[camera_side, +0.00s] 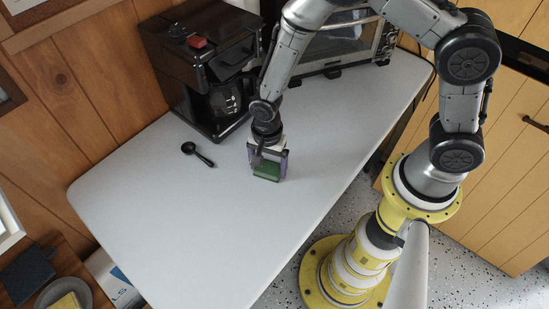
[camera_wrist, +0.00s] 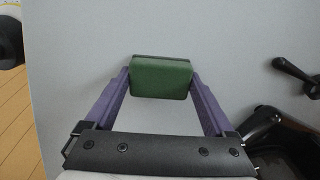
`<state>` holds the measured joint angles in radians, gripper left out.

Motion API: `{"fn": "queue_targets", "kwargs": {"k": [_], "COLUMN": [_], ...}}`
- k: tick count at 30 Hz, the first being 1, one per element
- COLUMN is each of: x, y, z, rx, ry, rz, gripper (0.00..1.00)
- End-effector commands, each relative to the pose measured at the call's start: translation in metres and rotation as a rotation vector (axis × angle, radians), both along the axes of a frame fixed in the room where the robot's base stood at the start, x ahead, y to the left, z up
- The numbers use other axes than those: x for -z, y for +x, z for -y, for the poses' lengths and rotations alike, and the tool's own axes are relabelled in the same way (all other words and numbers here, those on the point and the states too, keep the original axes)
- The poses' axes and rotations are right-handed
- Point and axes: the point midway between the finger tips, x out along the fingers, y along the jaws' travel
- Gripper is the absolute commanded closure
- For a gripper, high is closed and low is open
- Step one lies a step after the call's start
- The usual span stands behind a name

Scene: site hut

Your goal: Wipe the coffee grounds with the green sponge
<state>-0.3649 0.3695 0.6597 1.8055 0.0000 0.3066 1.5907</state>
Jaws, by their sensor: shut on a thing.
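The green sponge (camera_side: 267,170) is a small block at the middle of the white table, below my wrist in the side view. My gripper (camera_side: 268,165) is shut on it, one purple finger at each end. In the wrist view the sponge (camera_wrist: 161,77) sits between the fingertips of my gripper (camera_wrist: 161,82). I cannot tell whether the sponge touches the table or is just above it. I see no coffee grounds in either view; any under the sponge or gripper are hidden.
The white table (camera_side: 190,235) is largely bare. A black scoop (camera_side: 198,154) lies left of my gripper. A black coffee maker (camera_side: 205,65) with a glass pot and a toaster oven (camera_side: 345,45) stand at the back. A grey bowl (camera_side: 64,293) is at lower left, off the table.

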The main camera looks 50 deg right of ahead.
Motion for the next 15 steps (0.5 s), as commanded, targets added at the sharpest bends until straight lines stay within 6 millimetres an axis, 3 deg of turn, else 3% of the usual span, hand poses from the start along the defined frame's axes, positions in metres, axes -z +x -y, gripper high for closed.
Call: {"fn": "queue_targets", "kwargs": {"k": [3, 15], "x": [0.0, 0.0], "y": [0.008, 0.007], "z": [0.002, 0.04], "rx": [0.003, 0.004], "ry": [0.0, 0.0], "rz": [-0.001, -0.001], "gripper": [0.56, 0.56]}}
